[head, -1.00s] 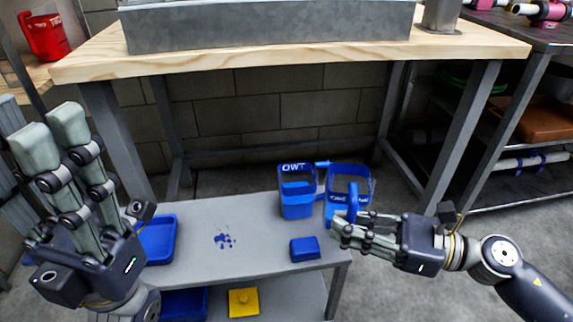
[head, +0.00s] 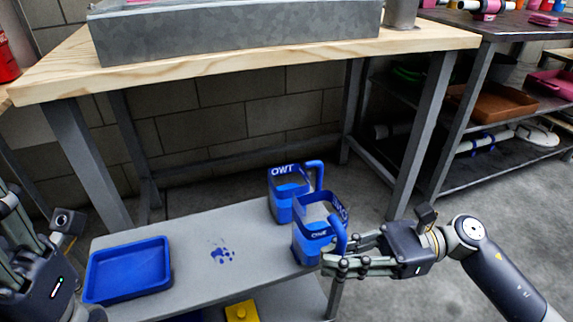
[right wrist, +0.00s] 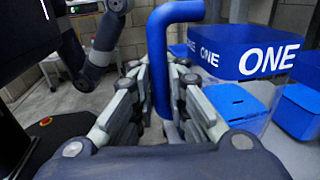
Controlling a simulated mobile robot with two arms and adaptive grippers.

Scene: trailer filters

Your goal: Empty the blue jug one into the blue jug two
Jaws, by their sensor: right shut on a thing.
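Blue jug one (head: 312,240), marked ONE, is at the right end of the low grey bench, roughly upright; I cannot tell whether its base touches the bench. My right gripper (head: 340,258) is shut on its handle. In the right wrist view the blue handle (right wrist: 160,65) stands between the fingers, with the ONE band (right wrist: 245,52) beyond it. Blue jug two (head: 286,197), its lettering reading OWT, stands upright just behind jug one, its handle to the right. My left gripper (head: 15,250) is at the left edge, partly cut off, away from both jugs.
A blue tray (head: 128,268) lies on the bench's left part, with blue splashes (head: 222,253) on the grey top (head: 195,240). A yellow thing (head: 241,312) is on the shelf below. A wooden table (head: 240,58) stands above and behind, its leg (head: 422,140) to the right.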

